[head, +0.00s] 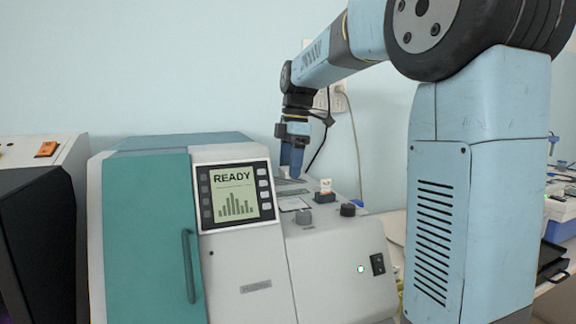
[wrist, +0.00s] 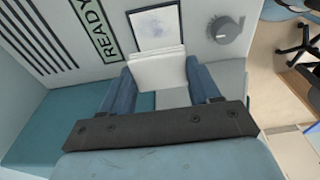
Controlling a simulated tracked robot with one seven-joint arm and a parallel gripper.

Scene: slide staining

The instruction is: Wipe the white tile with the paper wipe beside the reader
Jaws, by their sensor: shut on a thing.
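My gripper (wrist: 160,82) is shut on the paper wipe (wrist: 157,70), a white folded piece standing between its two blue fingers. The white tile (wrist: 155,28) lies just beyond the wipe in the wrist view, with a dark border and a faint grey-blue smudge on its face. The wipe's edge is close to the tile's near edge; I cannot tell if they touch. The wipe is hard to make out there.
The reader (head: 240,277) has a READY screen (head: 235,195) and a teal door (head: 145,240). A dark machine (head: 40,230) is at left.

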